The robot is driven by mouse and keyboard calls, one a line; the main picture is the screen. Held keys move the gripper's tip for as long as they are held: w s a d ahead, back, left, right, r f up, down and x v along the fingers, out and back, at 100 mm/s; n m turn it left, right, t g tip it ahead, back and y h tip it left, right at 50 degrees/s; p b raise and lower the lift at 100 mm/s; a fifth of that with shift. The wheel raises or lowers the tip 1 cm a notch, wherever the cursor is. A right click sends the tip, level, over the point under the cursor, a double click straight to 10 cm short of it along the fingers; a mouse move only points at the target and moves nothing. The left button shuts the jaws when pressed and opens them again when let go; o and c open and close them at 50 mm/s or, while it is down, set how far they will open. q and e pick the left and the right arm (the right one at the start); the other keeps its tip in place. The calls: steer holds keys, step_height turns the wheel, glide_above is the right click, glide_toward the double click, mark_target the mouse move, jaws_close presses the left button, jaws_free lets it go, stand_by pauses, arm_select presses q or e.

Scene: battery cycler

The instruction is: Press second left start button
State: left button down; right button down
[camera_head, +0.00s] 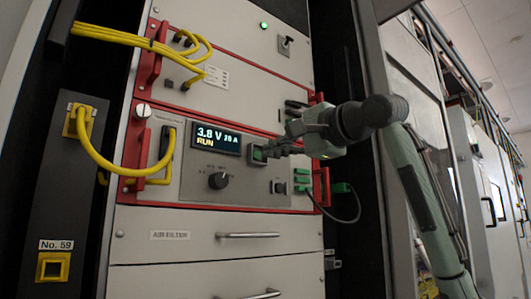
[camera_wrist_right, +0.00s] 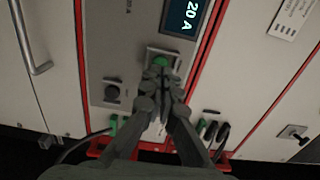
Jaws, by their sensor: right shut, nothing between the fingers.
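The green start button (camera_wrist_right: 160,61) sits in a square frame on the red-edged cycler panel. In the right wrist view my right gripper (camera_wrist_right: 160,72) is shut and empty, its fingertips at the button and covering part of it. In the head view my right gripper (camera_head: 266,153) reaches in from the right to the button frame (camera_head: 256,154), just right of the display. The display (camera_head: 215,138) reads 3.8 V, 20 A and RUN. I cannot tell whether the fingertips touch the button. My left gripper is not in view.
Yellow cables (camera_head: 110,165) hang at the left. Red handles (camera_head: 138,150) stand out from the panel. Green plugs (camera_head: 302,180) and a cable are at the right. Drawers (camera_head: 190,250) lie below.

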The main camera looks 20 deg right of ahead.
steer(key=v, duration=0.4)
steer(key=shift+s+d+r, duration=0.1)
steer(key=shift+s, duration=0.05)
stand_by(0.8)
